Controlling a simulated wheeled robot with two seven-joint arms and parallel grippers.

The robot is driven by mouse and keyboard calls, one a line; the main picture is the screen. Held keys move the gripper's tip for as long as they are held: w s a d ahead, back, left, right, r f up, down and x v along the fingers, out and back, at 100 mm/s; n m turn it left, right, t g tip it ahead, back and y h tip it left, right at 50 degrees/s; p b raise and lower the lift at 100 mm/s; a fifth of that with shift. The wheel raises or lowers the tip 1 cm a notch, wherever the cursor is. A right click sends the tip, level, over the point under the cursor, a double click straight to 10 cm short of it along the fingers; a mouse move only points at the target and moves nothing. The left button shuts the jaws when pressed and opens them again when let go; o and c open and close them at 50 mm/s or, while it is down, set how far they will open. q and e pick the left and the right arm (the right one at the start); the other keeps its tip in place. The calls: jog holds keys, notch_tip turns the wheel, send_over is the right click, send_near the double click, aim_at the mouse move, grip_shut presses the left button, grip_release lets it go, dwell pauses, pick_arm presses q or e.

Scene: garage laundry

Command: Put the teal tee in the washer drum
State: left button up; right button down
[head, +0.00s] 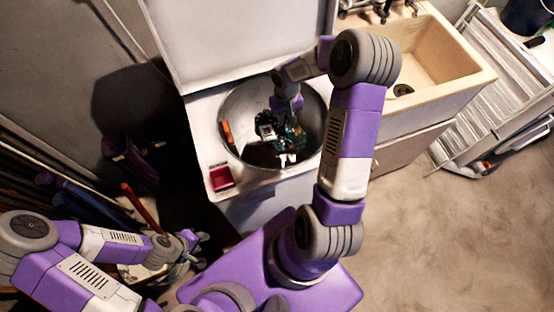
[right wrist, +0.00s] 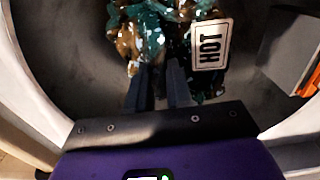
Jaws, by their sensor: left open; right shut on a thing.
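The teal tee (head: 293,138) is a crumpled teal, brown and white-flecked bundle inside the opening of the top-loading washer drum (head: 240,101). My right gripper (head: 287,108) reaches down into the opening from above and is shut on the tee. In the right wrist view the tee (right wrist: 150,35) bunches at the fingertips of my right gripper (right wrist: 160,75), against the dark drum interior. Whether the tee touches the drum bottom cannot be told. My left gripper (head: 193,247) is open, low at the left, away from the washer.
An orange item (head: 227,132) is at the drum's left side. A red box (head: 221,178) sits on the washer's front left corner. The raised lid (head: 235,40) stands behind; a sink (head: 440,60) adjoins at right.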

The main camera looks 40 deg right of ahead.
aim_at(284, 131)
notch_tip(284, 131, down, 21)
jog(key=b, duration=1.2)
jog(key=shift+r+b, duration=0.2)
jog(key=shift+b, duration=0.15)
jog(key=shift+f, duration=0.1)
jog(key=shift+f+b, duration=0.55)
jog(key=shift+b, duration=0.05)
jog(key=c, duration=1)
grip_release()
jog(key=shift+r, duration=0.1)
notch_tip(284, 131, up, 13)
jog(key=p, duration=0.5)
jog(key=shift+r, duration=0.1)
